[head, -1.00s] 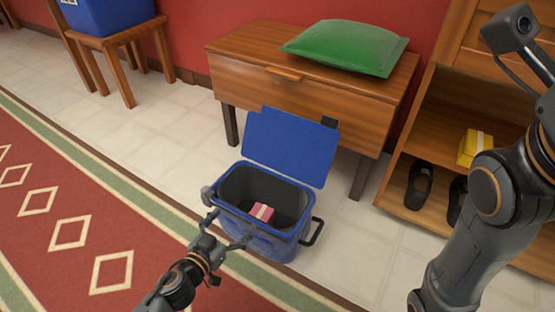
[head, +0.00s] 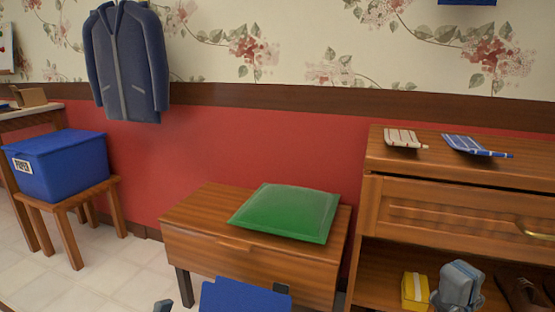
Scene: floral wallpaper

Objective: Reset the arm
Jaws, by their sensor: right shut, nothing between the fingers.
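My left gripper is not clearly in view. A small blue-grey piece sits at the bottom edge left of the bin lid, and I cannot tell what it is. The raised blue bin lid (head: 243,297) just shows at the bottom; the bin's body and inside are out of frame.
The cabinet (head: 455,190) at right holds two striped things on top, and a yellow box (head: 415,290) and dark shoes below. A blue bin (head: 60,165) stands on a stool. A jacket (head: 127,60) hangs on the wall.

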